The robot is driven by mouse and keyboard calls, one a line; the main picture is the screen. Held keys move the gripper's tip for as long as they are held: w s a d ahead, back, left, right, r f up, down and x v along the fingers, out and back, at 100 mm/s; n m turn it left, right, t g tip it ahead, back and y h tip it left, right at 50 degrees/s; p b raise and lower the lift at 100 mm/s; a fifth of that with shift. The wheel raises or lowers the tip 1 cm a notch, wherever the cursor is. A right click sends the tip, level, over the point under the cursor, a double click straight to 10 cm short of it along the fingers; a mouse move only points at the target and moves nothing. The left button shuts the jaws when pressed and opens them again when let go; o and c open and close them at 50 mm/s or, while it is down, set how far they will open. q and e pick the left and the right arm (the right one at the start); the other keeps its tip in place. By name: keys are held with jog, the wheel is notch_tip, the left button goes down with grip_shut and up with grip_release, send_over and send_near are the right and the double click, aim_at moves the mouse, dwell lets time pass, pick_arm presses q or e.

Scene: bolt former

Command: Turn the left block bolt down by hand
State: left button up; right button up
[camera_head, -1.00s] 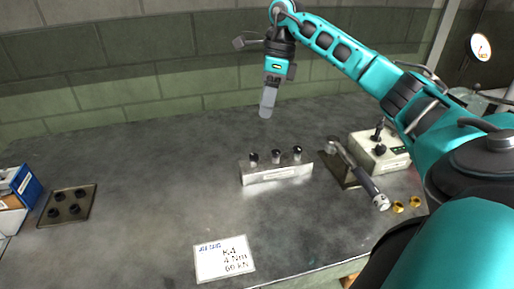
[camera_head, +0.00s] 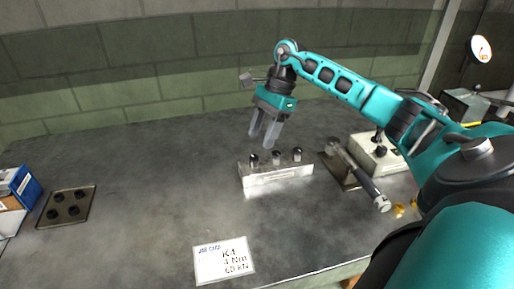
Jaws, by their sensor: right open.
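A light metal block (camera_head: 277,177) stands on the dark table near the middle. Three black-headed bolts stand in its top: the left block bolt (camera_head: 253,160), a middle bolt (camera_head: 276,157) and a right bolt (camera_head: 297,154). My right gripper (camera_head: 262,140) is open and empty, with its two grey fingers pointing down. It hangs above and behind the block, near the left and middle bolts in the picture. I cannot tell its exact distance from them. My left gripper does not show.
A wrench-like tool (camera_head: 360,176) lies right of the block, beside a light box with black knobs (camera_head: 380,152). Small brass pieces (camera_head: 399,210) lie near it. A white card (camera_head: 224,259) lies in front. A tray with black pieces (camera_head: 67,206) is at left. The table between is clear.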

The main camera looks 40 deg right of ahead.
aim_at(254, 157)
jog(key=x, duration=0.5)
jog(key=shift+r, duration=0.1)
grip_shut()
dwell(0.3)
